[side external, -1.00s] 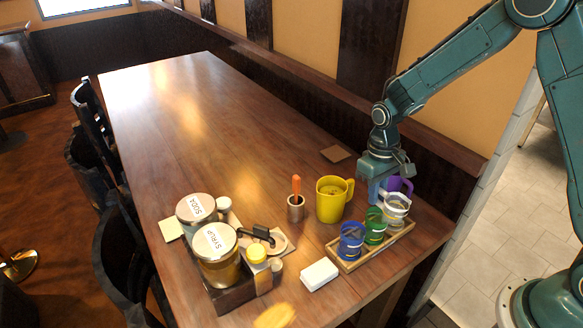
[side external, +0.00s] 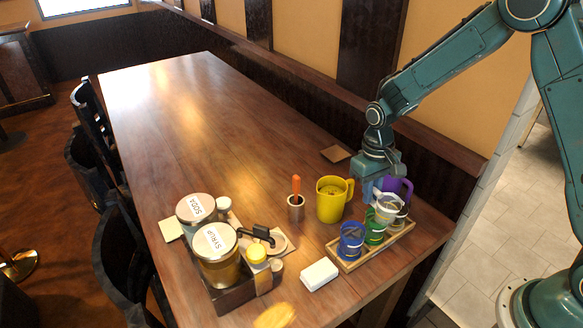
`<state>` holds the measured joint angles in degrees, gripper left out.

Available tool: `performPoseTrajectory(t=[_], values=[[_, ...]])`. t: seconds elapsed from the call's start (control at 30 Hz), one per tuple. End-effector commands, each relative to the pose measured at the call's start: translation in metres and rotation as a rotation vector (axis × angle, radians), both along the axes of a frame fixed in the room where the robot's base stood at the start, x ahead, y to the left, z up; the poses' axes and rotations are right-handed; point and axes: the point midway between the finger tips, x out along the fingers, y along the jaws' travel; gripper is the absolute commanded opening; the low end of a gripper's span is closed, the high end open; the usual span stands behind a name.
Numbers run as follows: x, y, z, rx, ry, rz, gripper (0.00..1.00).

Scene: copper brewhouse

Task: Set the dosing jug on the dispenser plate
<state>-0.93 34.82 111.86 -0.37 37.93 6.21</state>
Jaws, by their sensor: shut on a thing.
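My gripper (side external: 375,184) is over the back of the wooden rack (side external: 372,256). It is shut on a clear, whitish jug (side external: 385,205), which is raised a little above the rack, close to the green jug. The fingers' contact with it is partly hidden. The dispenser plate (side external: 281,241), a pale plate beneath a black spout (side external: 258,233), lies to the left beside the syrup and soda canisters. Nothing stands on the part of the plate that shows.
A blue jug (side external: 350,243) and a green jug (side external: 374,229) stand in the rack; a purple mug (side external: 403,187) is behind.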

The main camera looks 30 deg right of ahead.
Motion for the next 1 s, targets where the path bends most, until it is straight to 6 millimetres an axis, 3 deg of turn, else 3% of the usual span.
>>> performPoseTrajectory(t=[1.0], values=[[0.08, 0.096, -0.019, -0.005, -0.027, -0.857, 0.0]])
